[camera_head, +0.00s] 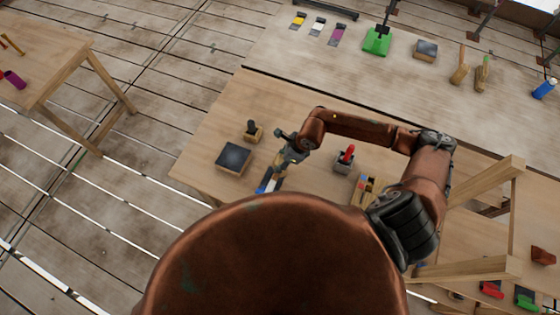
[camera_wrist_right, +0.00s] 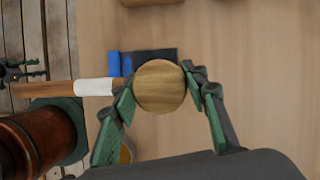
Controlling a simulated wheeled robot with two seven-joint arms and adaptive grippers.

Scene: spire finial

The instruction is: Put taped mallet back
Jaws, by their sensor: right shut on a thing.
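The mallet's round wooden head (camera_wrist_right: 160,87) is between the two fingers of my right gripper (camera_wrist_right: 187,85) in the right wrist view. The fingers are shut on it. Its handle runs left, with a white tape wrap (camera_wrist_right: 95,87) beside the head. In the head view my right gripper (camera_head: 283,158) is low over the near part of the wooden table (camera_head: 205,140); the mallet there is small and partly hidden. A dark jointed part with green tips (camera_wrist_right: 25,70), which looks like my left gripper, shows at the left edge of the wrist view; its jaws are unclear.
A dark square pad (camera_head: 233,157) and a wooden block with a dark knob (camera_head: 252,131) lie left of the gripper. A grey block with a red handle (camera_head: 345,159) and a tool holder (camera_head: 367,189) stand right. A blue piece (camera_head: 268,186) lies near the gripper.

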